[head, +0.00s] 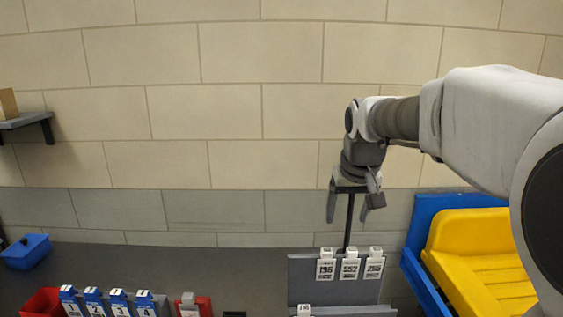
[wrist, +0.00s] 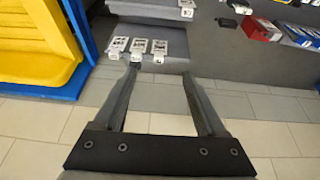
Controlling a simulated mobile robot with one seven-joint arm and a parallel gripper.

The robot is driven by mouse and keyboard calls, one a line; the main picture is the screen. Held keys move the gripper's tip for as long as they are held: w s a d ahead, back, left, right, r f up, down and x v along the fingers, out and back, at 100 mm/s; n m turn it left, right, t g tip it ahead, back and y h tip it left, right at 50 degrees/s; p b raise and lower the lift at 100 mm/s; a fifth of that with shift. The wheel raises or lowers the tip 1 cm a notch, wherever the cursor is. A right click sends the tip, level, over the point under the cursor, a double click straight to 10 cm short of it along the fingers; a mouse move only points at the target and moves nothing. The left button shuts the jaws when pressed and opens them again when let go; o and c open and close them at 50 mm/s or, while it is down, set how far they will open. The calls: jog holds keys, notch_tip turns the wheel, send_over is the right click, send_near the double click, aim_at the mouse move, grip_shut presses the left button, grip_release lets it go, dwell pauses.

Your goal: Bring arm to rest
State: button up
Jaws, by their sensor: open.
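My gripper (head: 348,207) hangs from my arm on the right side of the head view, pointing down above a grey panel with white labelled tags. A thin dark post shows behind the fingers in the head view. My arm is raised and bent in front of the brick wall.
The grey panel (head: 302,272) carries several white tags (head: 350,266). A yellow tray (head: 480,255) in a blue frame (head: 424,281) stands at right. Numbered blue holders (head: 94,300), a red bin (head: 42,303) and a blue box (head: 26,251) are at left.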

jog(key=s+f, duration=0.2)
jog(key=s, duration=1)
jog(key=s+f+t, duration=0.1)
jog(key=s+f, duration=0.1)
jog(key=s, duration=1.1)
jog(key=shift+f, duration=0.2)
